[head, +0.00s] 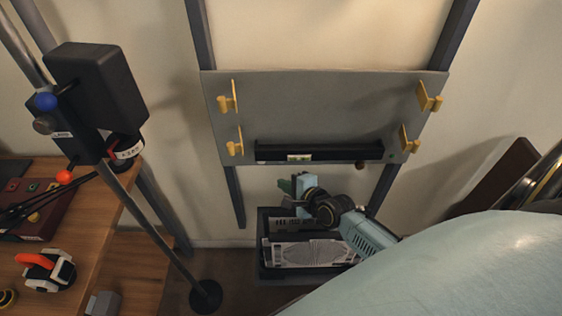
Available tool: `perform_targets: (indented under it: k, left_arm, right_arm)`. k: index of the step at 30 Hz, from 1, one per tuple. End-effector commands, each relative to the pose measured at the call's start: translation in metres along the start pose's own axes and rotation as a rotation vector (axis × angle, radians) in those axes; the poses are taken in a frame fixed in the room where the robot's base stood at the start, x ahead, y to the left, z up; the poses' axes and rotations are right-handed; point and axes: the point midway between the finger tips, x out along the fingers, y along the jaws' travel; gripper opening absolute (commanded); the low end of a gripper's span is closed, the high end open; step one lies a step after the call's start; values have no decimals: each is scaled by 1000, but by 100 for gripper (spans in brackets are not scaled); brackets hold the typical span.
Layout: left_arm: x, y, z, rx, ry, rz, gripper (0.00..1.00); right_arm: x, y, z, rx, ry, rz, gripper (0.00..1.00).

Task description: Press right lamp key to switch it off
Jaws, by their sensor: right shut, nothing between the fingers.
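My right gripper (290,187) is shut and empty, in front of the wall below the grey panel (320,100). A black bar (340,151) with a small white label runs along the panel's lower edge, just above the gripper. I cannot tell which part is the right lamp key, or whether a lamp is lit. The gripper's contact with anything cannot be made out. My left gripper is not in view.
Yellow brackets (428,98) stick out of the panel. A black bin (264,262) with a patterned plate stands below the gripper. At left, a black device (98,83) on a floor stand rises beside a wooden desk (115,215) holding a dark red box (45,219) and an orange-handled tool (45,270).

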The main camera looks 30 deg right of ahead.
Motion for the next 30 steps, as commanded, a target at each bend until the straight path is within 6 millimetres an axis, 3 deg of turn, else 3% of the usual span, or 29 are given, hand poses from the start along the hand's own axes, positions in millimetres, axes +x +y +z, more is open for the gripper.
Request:
perform_targets:
  k: [30]
  left_arm:
    - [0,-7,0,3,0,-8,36]
  right_arm:
    - [0,0,0,0,0,0,0]
